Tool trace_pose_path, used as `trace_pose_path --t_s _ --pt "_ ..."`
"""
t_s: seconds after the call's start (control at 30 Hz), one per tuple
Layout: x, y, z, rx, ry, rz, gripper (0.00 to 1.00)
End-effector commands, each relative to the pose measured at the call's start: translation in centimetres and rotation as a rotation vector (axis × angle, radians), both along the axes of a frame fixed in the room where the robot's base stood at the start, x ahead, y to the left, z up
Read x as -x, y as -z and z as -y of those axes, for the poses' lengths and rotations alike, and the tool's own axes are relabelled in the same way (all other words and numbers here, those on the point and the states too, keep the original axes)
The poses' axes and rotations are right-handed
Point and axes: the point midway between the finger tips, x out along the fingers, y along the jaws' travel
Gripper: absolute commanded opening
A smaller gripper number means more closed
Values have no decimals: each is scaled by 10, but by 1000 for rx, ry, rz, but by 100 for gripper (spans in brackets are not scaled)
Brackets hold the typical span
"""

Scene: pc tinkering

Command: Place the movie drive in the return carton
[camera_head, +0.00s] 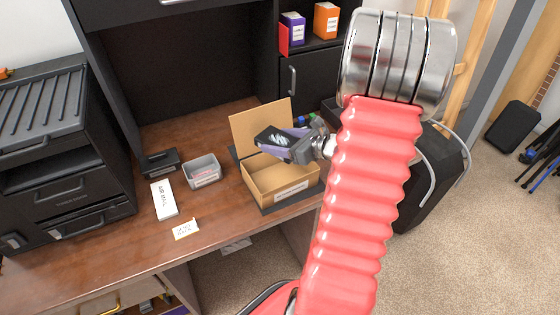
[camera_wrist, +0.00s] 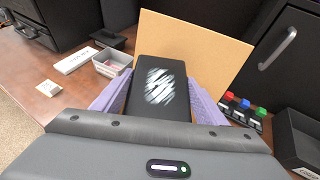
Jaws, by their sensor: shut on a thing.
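The movie drive is a flat black block with a white scribbled print. In the wrist view the drive (camera_wrist: 158,85) sits between the two purple finger pads of my gripper (camera_wrist: 160,100). In the head view the drive (camera_head: 267,137) and my gripper (camera_head: 287,143) are above the open return carton (camera_head: 283,198). My gripper is shut on the drive. The carton is brown cardboard with its lid (camera_head: 262,122) raised at the back, and a white label on its front. The raised lid also shows behind the drive in the wrist view (camera_wrist: 215,50). The drive hides part of the carton's inside.
A grey bin (camera_head: 203,171) with small items stands left of the carton. A white box (camera_head: 164,199), a yellowish note (camera_head: 186,229) and a black device (camera_head: 160,161) lie farther left. Small colored-top items (camera_wrist: 243,106) stand right of the carton. The desk's front left is clear.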

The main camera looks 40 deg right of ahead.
Motion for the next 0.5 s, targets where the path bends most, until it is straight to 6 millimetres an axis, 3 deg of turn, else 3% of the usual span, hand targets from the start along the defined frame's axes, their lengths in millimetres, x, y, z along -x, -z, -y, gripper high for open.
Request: trace_pose_path --t_s 0.2,0.5 --pt "0 24 1 -1 1 2 15" --pt "0 29 1 1 1 3 15"
